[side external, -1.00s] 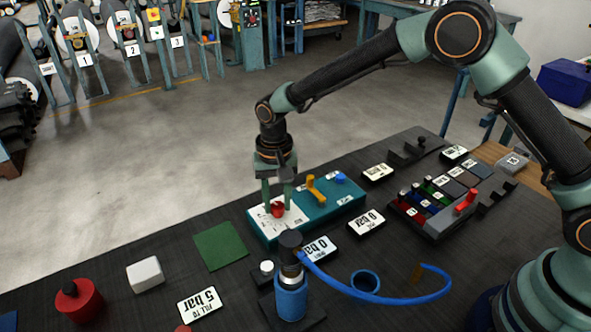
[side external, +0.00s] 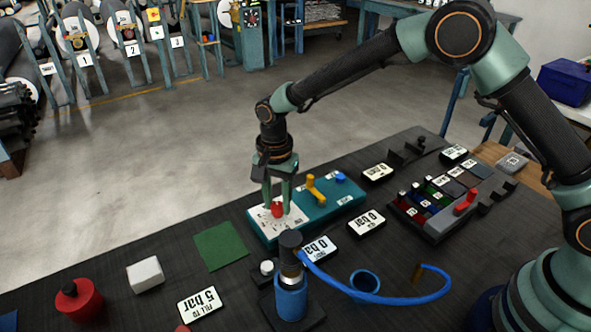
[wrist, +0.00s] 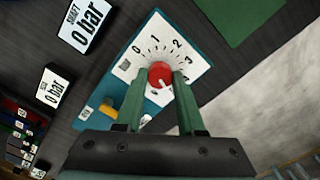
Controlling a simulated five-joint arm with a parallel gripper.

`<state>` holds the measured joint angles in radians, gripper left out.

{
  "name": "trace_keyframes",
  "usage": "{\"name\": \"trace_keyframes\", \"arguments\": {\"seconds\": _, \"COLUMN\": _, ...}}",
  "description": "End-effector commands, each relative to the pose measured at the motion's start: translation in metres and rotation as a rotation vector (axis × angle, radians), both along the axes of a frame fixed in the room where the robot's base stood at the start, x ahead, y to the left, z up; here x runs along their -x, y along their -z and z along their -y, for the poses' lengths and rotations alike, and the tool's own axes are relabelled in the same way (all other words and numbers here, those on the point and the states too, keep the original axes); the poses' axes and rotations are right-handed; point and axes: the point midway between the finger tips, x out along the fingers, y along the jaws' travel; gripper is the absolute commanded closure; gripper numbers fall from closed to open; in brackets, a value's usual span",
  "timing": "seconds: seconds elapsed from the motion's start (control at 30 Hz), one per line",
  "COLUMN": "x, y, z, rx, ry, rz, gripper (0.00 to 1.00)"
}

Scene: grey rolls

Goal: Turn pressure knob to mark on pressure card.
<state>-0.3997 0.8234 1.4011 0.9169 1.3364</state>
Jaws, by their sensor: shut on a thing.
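The red pressure knob (side external: 277,209) stands on a white dial plate (side external: 266,226) at the left end of a teal panel (side external: 318,212). My gripper (side external: 277,203) points down and is shut on the knob, one finger on each side. In the wrist view the knob (wrist: 160,73) sits between the fingertips. Its light mark points toward the lower right. Dial numbers 0, 1, 2 and 3 show there; the fingers cover part of the scale. The pressure card (side external: 200,304) lies at the front left and reads "FILL TO 5 bar".
A yellow lever (side external: 316,189) and a blue button (side external: 340,178) are on the same panel. Two displays read 0 bar, one near the panel (side external: 319,249), one to its right (side external: 367,222). A blue pump-like cylinder (side external: 291,297) with a hose stands in front. A green mat (side external: 220,246) lies left.

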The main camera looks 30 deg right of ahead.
Motion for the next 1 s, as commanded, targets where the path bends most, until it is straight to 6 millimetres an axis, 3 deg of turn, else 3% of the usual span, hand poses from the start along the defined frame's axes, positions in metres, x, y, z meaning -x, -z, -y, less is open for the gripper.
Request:
{"name": "trace_keyframes", "arguments": {"seconds": 0.33, "x": 0.000, "y": -0.002, "z": 0.000, "rx": 0.001, "ry": 0.002, "rz": -0.002, "gripper": 1.00}}
{"name": "trace_keyframes", "arguments": {"seconds": 0.37, "x": 0.000, "y": -0.002, "z": 0.000, "rx": 0.001, "ry": 0.002, "rz": -0.002, "gripper": 0.58}}
{"name": "trace_keyframes", "arguments": {"seconds": 0.43, "x": 0.000, "y": -0.002, "z": 0.000, "rx": 0.001, "ry": 0.002, "rz": -0.001, "gripper": 0.32}}
{"name": "trace_keyframes", "arguments": {"seconds": 0.77, "x": 0.000, "y": -0.002, "z": 0.000, "rx": 0.000, "ry": 0.001, "rz": 0.000, "gripper": 0.32}}
{"name": "trace_keyframes", "arguments": {"seconds": 1.0, "x": -0.001, "y": -0.029, "z": 0.000, "rx": -0.002, "ry": 0.001, "rz": 0.005, "gripper": 0.32}}
